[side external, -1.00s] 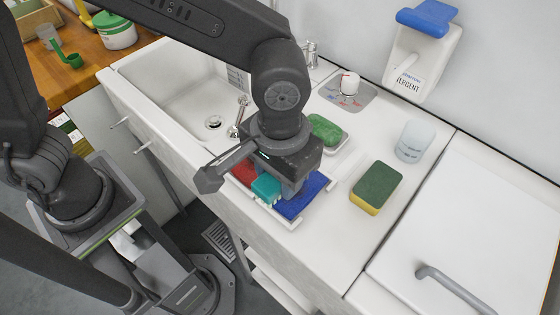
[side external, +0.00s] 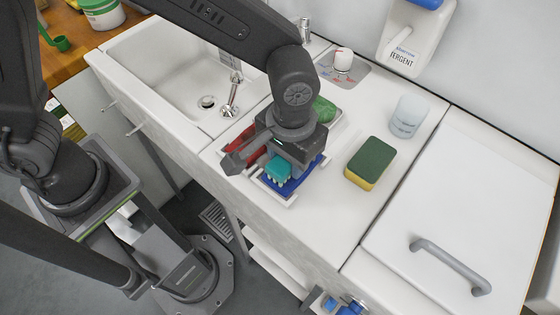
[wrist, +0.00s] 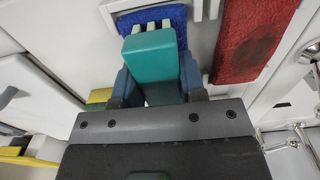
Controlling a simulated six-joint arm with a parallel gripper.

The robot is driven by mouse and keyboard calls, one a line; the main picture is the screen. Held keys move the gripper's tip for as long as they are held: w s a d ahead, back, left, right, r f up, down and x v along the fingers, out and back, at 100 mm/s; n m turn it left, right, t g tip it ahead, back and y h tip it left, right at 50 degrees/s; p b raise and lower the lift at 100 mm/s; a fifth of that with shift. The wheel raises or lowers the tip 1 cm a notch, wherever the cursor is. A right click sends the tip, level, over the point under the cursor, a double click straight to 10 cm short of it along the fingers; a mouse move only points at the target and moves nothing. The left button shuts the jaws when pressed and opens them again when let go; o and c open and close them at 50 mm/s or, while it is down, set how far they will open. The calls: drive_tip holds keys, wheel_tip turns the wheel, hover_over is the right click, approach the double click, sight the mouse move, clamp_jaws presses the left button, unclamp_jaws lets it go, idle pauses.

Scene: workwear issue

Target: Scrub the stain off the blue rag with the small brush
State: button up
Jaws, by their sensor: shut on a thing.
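My gripper (side external: 291,158) is shut on the small teal brush (side external: 278,169), which also shows between the fingers in the wrist view (wrist: 150,60). The brush's pale bristles face down over the blue rag (side external: 269,184). I cannot tell whether they touch it. The gripper and brush hide much of the rag, and I see no stain on the part that shows.
A red rag (wrist: 250,40) lies left of the blue one in the side view, within pale rails. A green-and-yellow sponge (side external: 371,160), a clear cup (side external: 407,116) and a green item (side external: 323,108) stand nearby. The sink (side external: 185,85) is at the left.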

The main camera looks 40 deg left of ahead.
sight(275, 170)
drive_tip(key=shift+w, duration=1.3)
drive_tip(key=shift+s, duration=3.15)
drive_tip(key=shift+r, duration=4.05)
